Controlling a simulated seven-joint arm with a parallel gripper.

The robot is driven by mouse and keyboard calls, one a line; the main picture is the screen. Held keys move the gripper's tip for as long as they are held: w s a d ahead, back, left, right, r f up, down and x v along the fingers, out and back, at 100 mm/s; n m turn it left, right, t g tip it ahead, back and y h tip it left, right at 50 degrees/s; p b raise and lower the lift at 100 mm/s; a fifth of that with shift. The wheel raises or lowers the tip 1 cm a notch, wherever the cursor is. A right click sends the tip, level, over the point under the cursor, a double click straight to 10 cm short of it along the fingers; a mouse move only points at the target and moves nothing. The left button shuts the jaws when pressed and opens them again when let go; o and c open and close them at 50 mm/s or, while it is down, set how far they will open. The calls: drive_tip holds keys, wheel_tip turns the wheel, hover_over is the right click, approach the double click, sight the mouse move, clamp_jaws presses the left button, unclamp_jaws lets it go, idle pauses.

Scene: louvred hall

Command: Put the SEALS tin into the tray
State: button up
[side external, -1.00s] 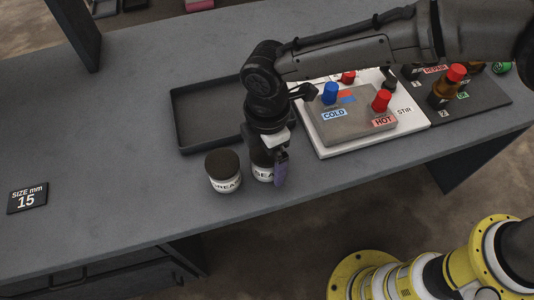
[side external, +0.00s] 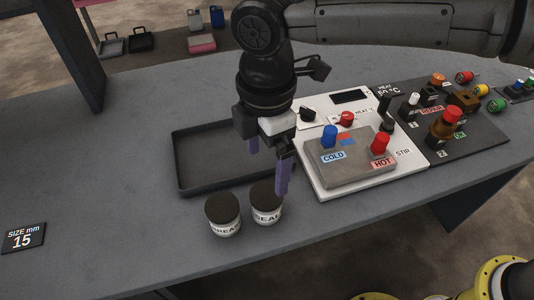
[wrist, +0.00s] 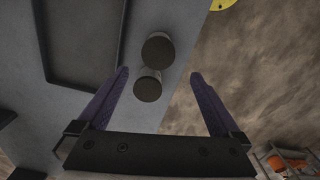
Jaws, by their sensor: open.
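The SEALS tin (side external: 267,215) is a small jar with a dark lid and white label, standing upright on the grey bench. A similar tin (side external: 224,227), its label partly readable as GREASE, stands just left of it. In the wrist view the SEALS tin appears to be the upper lid (wrist: 158,48) and the other the lower lid (wrist: 148,88). The dark, shallow tray (side external: 181,173) lies behind them, looking empty where visible; my gripper hides part of it. My gripper (side external: 268,174) is open and empty above the SEALS tin, fingers pointing down.
A white stirrer plate (side external: 408,166) with COLD and HOT knobs stands right of the tray. A dark panel (side external: 470,145) with coloured knobs lies beyond it. A SIZE mm 15 sign (side external: 23,237) lies far left.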

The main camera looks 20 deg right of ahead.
drive_tip(key=shift+r, duration=0.3)
drive_tip(key=s+d+r+m+t, duration=0.1)
drive_tip(key=d+r+m, duration=0.2)
drive_tip(key=d, duration=0.5)
drive_tip(key=d+r+m+t+y, duration=0.1)
drive_tip(key=d+r+m, duration=0.25)
drive_tip(key=d, duration=0.55)
drive_tip(key=s+d+r+m+t, duration=0.15)
drive_tip(key=d+m, duration=0.25)
drive_tip(key=d, duration=0.4)
drive_tip(key=s+d+f+m+t, duration=0.1)
drive_tip(key=s+d+f+m, duration=0.1)
drive_tip(key=s+d+m, duration=0.3)
drive_tip(key=s+d+f+m+t+h, duration=0.1)
drive_tip(key=s+d+f+m, duration=0.2)
drive_tip(key=s+d, duration=0.5)
drive_tip(key=shift+s+d+m, duration=0.35)
drive_tip(key=shift+d+m, duration=0.5)
drive_tip(key=shift+d, duration=0.05)
drive_tip(key=shift+f, duration=0.1)
